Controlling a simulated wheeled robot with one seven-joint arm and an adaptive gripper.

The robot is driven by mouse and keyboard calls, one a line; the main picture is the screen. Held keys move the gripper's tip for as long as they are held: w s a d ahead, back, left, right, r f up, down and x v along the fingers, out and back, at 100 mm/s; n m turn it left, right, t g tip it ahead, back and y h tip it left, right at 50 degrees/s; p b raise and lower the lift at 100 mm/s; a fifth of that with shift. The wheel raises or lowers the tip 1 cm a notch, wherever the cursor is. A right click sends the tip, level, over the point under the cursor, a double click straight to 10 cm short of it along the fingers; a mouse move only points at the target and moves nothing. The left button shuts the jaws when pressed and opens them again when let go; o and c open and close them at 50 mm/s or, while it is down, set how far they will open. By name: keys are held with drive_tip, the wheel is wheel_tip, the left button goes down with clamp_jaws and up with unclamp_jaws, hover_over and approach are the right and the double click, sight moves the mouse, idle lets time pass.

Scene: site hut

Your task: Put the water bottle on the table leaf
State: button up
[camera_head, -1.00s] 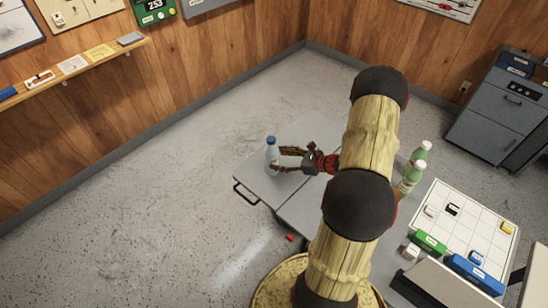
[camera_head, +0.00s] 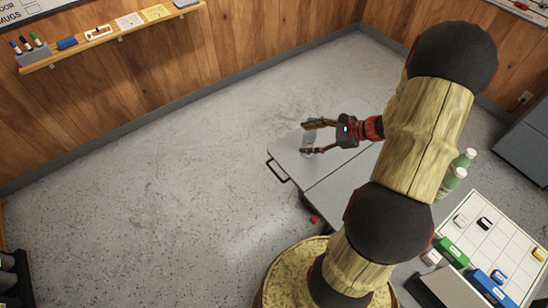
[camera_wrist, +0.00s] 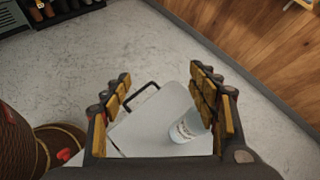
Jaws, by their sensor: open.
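The clear water bottle (camera_head: 308,140) stands on the grey table leaf (camera_head: 287,158) near its far left end. It also shows in the wrist view (camera_wrist: 186,129), upright on the leaf (camera_wrist: 145,127), with its top hidden behind the right finger. My gripper (camera_head: 306,138) is open, with its fingers apart at the bottle. In the wrist view my gripper (camera_wrist: 165,95) has the bottle nearer its right finger, and I cannot tell whether they touch.
A black handle (camera_head: 278,172) sticks out from the leaf's edge. Two green bottles (camera_head: 452,181) stand on the table to the right, near a white gridded board (camera_head: 500,234). A small red thing (camera_head: 314,219) lies by the leaf. The floor to the left is clear.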

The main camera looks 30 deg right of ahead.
drive_tip(key=s+a+r+n+g+h, duration=0.1)
drive_tip(key=s+a+r+n+g, duration=0.2)
drive_tip(key=a+r+n, duration=0.5)
drive_tip(key=s+a+r+n+g+h, duration=0.1)
drive_tip(key=s+a+r+n+g, duration=0.3)
drive_tip(key=a, duration=0.6)
drive_tip(key=s+a+r+n+t+h, duration=0.3)
drive_tip(key=s+a+r+n+h, duration=0.2)
drive_tip(key=r+n, duration=0.5)
drive_tip(key=s+a+n, duration=0.1)
drive_tip(key=s+n, duration=0.1)
drive_tip(key=shift+s+r+n+t, duration=0.3)
drive_tip(key=shift+s+r+t, duration=0.05)
drive_tip(key=shift+r+t, duration=0.05)
